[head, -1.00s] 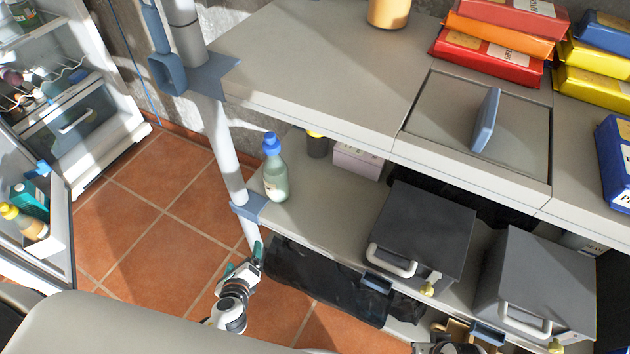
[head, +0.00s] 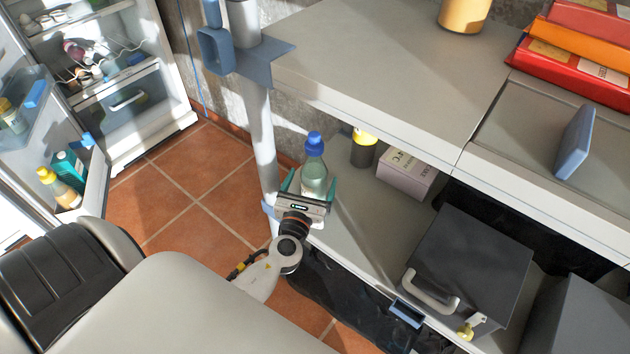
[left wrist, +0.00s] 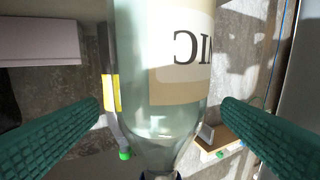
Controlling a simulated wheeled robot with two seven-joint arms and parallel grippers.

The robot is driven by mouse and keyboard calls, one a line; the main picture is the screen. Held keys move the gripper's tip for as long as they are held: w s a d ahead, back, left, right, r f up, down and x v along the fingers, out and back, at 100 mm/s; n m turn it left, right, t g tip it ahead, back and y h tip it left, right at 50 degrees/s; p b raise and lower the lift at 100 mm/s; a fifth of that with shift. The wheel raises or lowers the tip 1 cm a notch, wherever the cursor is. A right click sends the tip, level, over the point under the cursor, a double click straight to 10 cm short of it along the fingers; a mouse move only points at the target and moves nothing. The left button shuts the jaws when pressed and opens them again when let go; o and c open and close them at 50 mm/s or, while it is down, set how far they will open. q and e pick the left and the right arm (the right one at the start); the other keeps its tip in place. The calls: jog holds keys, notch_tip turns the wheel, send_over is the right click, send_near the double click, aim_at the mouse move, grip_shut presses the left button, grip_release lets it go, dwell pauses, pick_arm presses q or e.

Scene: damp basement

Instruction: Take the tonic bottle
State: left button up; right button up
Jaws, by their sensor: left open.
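The tonic bottle (head: 314,172) is clear greenish with a blue cap and stands upright at the left end of the lower shelf (head: 352,232). In the left wrist view the bottle (left wrist: 160,115) fills the middle, with part of its label and dark letters showing upside down. My left gripper (head: 310,185) is open, with one teal finger on each side of the bottle. In the left wrist view gaps show between the bottle and both fingers (left wrist: 160,135). The gripper's body hides the bottle's lower part in the head view. My right gripper is not in view.
A dark jar with a yellow lid (head: 363,148) and a pale box (head: 407,174) stand behind to the right on the same shelf. The upper worktop (head: 380,60) overhangs them. A white post (head: 264,140) rises close left. A grey box with a handle (head: 466,262) stands farther right.

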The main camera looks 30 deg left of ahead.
pick_arm(q)
jog(key=x, duration=0.5)
jog(key=shift+f, duration=0.3)
jog(key=shift+c, duration=0.6)
jog(key=c, duration=1.5)
jog(key=shift+r, duration=0.1)
jog(key=shift+c, duration=0.3)
jog(key=shift+r, duration=0.1)
